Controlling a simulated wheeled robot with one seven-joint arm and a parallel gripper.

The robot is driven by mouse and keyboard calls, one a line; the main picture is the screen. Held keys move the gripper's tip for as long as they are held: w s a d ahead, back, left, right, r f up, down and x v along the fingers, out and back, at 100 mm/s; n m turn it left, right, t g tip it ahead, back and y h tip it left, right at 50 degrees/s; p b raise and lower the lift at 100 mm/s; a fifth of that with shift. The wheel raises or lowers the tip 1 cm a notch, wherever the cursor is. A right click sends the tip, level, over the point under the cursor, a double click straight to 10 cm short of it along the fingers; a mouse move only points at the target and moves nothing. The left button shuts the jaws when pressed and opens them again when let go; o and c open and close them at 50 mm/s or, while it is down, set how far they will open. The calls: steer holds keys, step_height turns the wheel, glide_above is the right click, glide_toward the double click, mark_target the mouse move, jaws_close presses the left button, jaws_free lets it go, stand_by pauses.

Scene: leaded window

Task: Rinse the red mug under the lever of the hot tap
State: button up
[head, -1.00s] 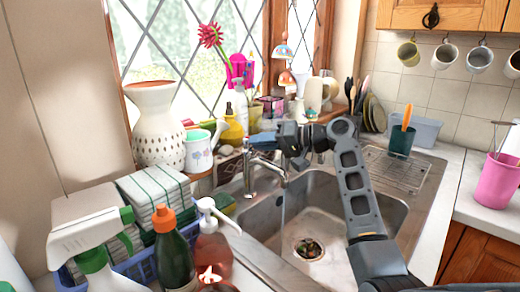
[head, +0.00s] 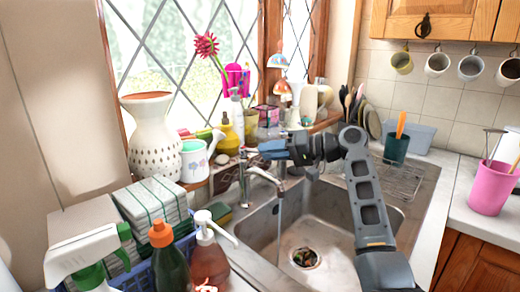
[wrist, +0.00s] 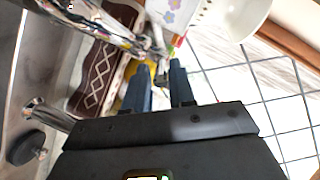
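I see no red mug in either view. The chrome tap (head: 262,174) stands at the sink's left rim, its spout over the basin. A thin pale stream (head: 280,214) seems to fall from the spout. My gripper (head: 266,150) is level just above and behind the tap, pointing left toward the sill. In the wrist view its fingers (wrist: 161,76) are apart with nothing held between them. Tap metal (wrist: 112,28) shows just beyond and left of the fingertips; I cannot tell if they touch it. The lever itself is not clear.
The sink basin (head: 325,228) is empty around its drain (head: 305,257). Several pale mugs (head: 437,64) hang at upper right. A pink pot (head: 491,188) stands on the right counter. Bottles (head: 209,255) crowd the front left. A patterned vase (head: 150,140) and a floral mug (head: 194,160) stand along the window.

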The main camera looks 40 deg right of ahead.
steer(key=shift+p+v, duration=0.45)
steer(key=shift+v, duration=1.5)
